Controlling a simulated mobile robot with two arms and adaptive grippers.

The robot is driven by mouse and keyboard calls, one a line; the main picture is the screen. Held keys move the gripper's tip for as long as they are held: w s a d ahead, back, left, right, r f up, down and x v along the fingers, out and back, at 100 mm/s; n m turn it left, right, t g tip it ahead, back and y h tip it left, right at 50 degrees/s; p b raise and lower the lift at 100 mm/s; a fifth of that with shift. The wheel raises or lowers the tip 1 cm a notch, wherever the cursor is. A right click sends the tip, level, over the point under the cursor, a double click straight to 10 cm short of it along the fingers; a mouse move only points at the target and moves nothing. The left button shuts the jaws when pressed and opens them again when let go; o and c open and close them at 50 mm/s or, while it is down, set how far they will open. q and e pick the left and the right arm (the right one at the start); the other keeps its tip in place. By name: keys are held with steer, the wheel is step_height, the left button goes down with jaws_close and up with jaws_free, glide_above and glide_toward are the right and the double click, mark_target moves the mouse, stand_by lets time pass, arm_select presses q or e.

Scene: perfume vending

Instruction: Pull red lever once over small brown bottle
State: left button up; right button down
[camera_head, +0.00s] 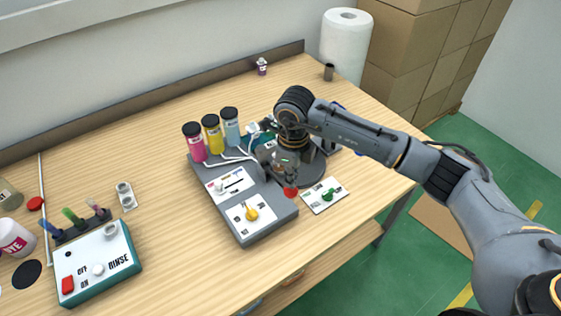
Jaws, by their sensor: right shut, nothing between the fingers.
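A red round knob (291,192), which looks like the red lever's end, shows at the right edge of the grey dispenser (250,233). My right gripper (287,172) reaches in from the right, points down and is shut and empty. Its tip is just above the red knob in the picture; I cannot tell if they touch. The gripper and wrist hide part of the dispenser. My left gripper is not in view.
Pink (194,143), yellow (212,135) and blue (231,128) bottles stand on the dispenser. A yellow lever (251,213) and a green lever (328,195) are near the gripper. A rinse box (98,268) stands front left. The table (165,195) has clear room left of the dispenser.

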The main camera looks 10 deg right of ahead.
mark_target(291, 190)
steer(key=shift+f+b, duration=2.7)
steer(key=shift+f, duration=0.45)
steer(key=shift+r, duration=0.25)
steer(key=shift+r+p, duration=0.85)
steer(key=shift+r, duration=0.4)
steer(key=shift+r+p, duration=1.5)
steer(key=shift+r, duration=1.8)
